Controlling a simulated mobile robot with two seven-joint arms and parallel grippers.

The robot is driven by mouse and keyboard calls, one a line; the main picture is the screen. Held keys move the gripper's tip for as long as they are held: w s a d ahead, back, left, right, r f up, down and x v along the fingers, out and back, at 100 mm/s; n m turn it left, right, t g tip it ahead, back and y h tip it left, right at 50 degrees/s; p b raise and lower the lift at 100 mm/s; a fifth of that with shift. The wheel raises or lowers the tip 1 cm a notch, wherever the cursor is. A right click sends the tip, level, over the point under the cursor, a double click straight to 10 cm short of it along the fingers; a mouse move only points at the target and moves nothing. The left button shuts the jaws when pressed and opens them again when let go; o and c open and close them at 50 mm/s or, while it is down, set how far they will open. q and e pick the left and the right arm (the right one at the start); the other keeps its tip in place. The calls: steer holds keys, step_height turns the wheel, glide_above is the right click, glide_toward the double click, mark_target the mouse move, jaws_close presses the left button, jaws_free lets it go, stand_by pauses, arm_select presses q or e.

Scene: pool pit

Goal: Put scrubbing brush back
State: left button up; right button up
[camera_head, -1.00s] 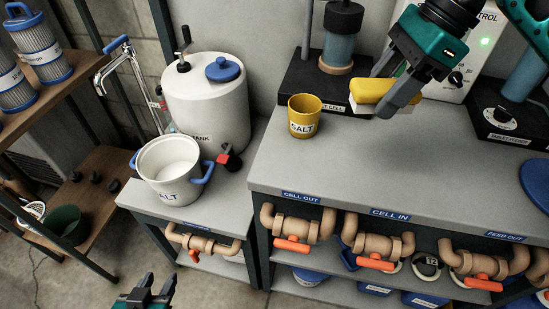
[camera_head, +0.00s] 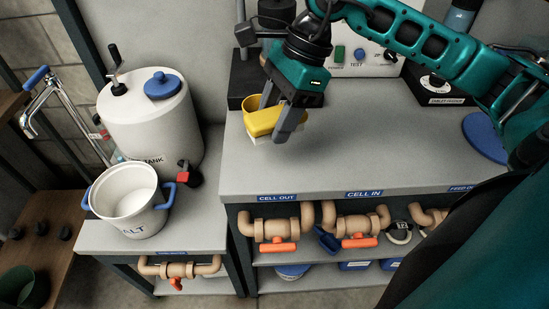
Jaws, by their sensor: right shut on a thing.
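My right gripper (camera_head: 279,118) is shut on the yellow scrubbing brush (camera_head: 260,124), whose pale bristle side faces down. It holds the brush over the left part of the grey counter (camera_head: 340,165), in front of the yellow salt cup (camera_head: 252,102). The brush and fingers hide most of the cup, and I cannot tell whether they touch it. My left gripper is not in view.
A white salt pot (camera_head: 124,200) with blue handles and a white tank (camera_head: 150,125) with a blue cap stand on the lower bench at left. A control box (camera_head: 355,55) stands behind my right arm. The middle of the counter is clear.

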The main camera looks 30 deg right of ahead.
mark_target(269, 172)
step_height(269, 172, down, 10)
steer(key=shift+f, duration=0.1)
stand_by(0.4)
steer(key=shift+b, duration=0.3)
steer(key=shift+f, duration=0.2)
steer(key=o, duration=1)
steer(key=shift+d+r, duration=0.1)
steer(key=shift+r, duration=0.35)
steer(key=v, duration=1.1)
steer(key=shift+d+r, duration=0.1)
steer(key=shift+r, duration=0.1)
